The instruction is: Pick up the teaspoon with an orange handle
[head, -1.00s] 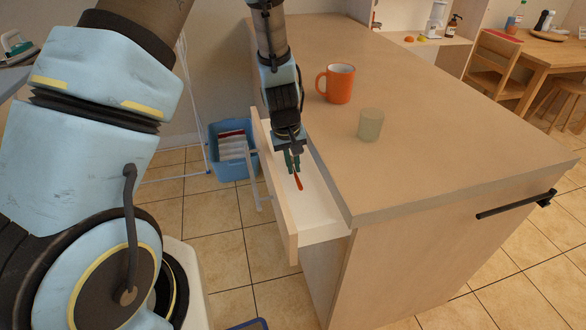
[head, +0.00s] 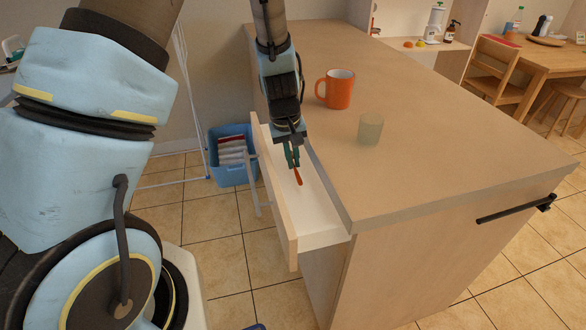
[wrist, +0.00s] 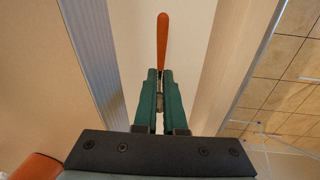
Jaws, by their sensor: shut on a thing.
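The teaspoon's orange handle (head: 298,177) shows below my gripper (head: 292,160) in the head view, over the open white drawer (head: 318,225). In the wrist view the orange handle (wrist: 162,45) points away from the green fingers of my gripper (wrist: 160,78). The fingers are shut on the teaspoon, near where the handle meets its metal part. The rest of the spoon is mostly hidden between the fingers. I cannot tell for sure whether the spoon is clear of the drawer floor.
The drawer is pulled out from a wooden counter (head: 440,140). An orange mug (head: 338,90) and a translucent cup (head: 370,129) stand on the counter top. A blue bin (head: 232,172) with folded things stands on the tiled floor behind the drawer.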

